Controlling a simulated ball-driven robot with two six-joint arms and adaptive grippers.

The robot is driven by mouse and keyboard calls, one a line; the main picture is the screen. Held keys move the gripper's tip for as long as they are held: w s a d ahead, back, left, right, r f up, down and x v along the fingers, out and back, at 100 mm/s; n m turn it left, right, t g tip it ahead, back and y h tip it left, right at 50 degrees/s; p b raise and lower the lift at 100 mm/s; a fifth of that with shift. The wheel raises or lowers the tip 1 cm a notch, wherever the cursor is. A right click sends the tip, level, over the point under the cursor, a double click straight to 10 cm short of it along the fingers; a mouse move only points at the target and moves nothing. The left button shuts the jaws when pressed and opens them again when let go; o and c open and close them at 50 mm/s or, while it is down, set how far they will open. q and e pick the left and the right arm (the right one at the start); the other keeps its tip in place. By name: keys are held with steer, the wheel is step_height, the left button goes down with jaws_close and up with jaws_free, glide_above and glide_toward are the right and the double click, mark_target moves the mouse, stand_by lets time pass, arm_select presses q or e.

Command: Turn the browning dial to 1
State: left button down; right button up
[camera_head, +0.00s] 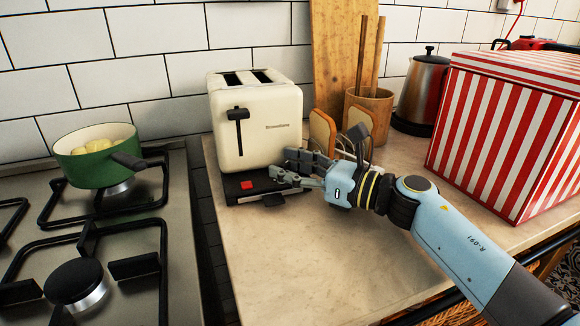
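The cream toaster (256,115) stands on the worktop against the tiled wall, with two slots on top and a dark lever (238,114) on its left face. Its black base (236,197) carries a red square button (247,185). A small dark knob-like part (272,199) sits at the base's edge, partly under my gripper; I cannot read any dial marking. My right gripper (281,163) reaches in from the right, at the lower front of the toaster. Its fingers look apart, with nothing visible between them; contact with the toaster is unclear. My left gripper is out of view.
A stove with a green pot (97,160) is at the left. Behind my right gripper are bread slices in a rack (322,133), a wooden utensil pot (372,110) and a kettle (423,90). A red-striped box (500,130) stands right. The front worktop is clear.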

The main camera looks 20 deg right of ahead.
steer(key=shift+d, duration=0.1)
steer(key=v, duration=0.7)
steer(key=shift+s+d, duration=0.25)
steer(key=shift+s, duration=0.15)
steer(key=shift+r, duration=0.1)
